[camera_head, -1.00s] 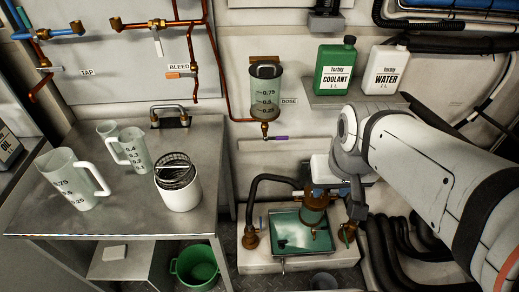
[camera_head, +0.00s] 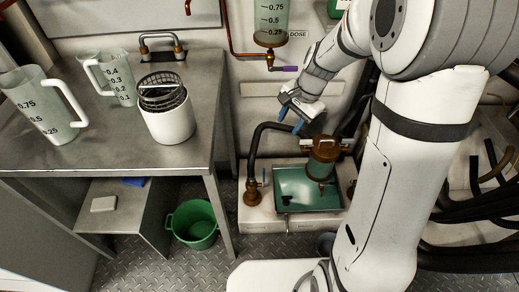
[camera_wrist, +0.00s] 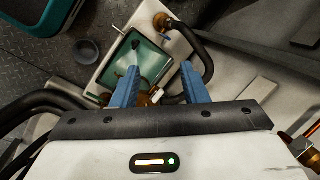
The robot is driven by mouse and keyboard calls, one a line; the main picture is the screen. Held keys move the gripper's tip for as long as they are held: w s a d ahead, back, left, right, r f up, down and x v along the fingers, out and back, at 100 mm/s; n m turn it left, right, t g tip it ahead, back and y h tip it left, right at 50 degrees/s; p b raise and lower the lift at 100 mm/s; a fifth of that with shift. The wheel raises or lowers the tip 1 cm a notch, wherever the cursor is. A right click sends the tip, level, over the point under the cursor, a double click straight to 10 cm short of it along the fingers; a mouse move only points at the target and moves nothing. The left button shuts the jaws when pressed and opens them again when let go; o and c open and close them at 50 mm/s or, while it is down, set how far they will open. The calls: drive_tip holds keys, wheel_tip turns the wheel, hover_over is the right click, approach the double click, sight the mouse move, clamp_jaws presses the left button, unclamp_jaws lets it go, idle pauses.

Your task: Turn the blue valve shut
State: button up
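A small blue lever (camera_head: 264,177) stands upright beside the brass valve fitting (camera_head: 252,193) at the left of the green-liquid tray (camera_head: 337,207) in the head view. The brass fitting also shows at the top of the wrist view (camera_wrist: 161,20), with a small blue part beside it. My gripper (camera_head: 291,120) is above the back of the tray, up and to the right of the blue lever, and apart from it. In the wrist view, its two blue fingers (camera_wrist: 160,82) are spread wide, with nothing held between them.
A black hose (camera_head: 256,140) arches over the fitting. A purple lever (camera_head: 289,69) sits under the dose vessel (camera_head: 271,18). A steel table (camera_head: 110,155) and green bucket (camera_head: 195,226) are left.

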drive_tip(key=w+a+f+m+y+b, duration=0.15)
drive_tip(key=w+f+b, duration=0.25)
drive_tip(key=f, duration=0.6)
drive_tip(key=w+a+f+m+h+b, duration=0.1)
drive_tip(key=w+f+m+b, duration=0.2)
drive_tip(key=f, duration=0.7)
drive_tip(key=m+g+y+b, duration=0.1)
drive_tip(key=m+b, duration=0.3)
drive_tip(key=b, duration=0.1)
approach(264, 178)
drive_tip(key=w+a+f, duration=0.1)
drive_tip(key=b+x, duration=0.3)
drive_tip(key=x, duration=0.5)
drive_tip(key=shift+a+f, duration=0.2)
drive_tip(key=shift+a, duration=0.05)
drive_tip(key=shift+m, duration=0.25)
drive_tip(key=shift+c, duration=0.4)
clamp_jaws()
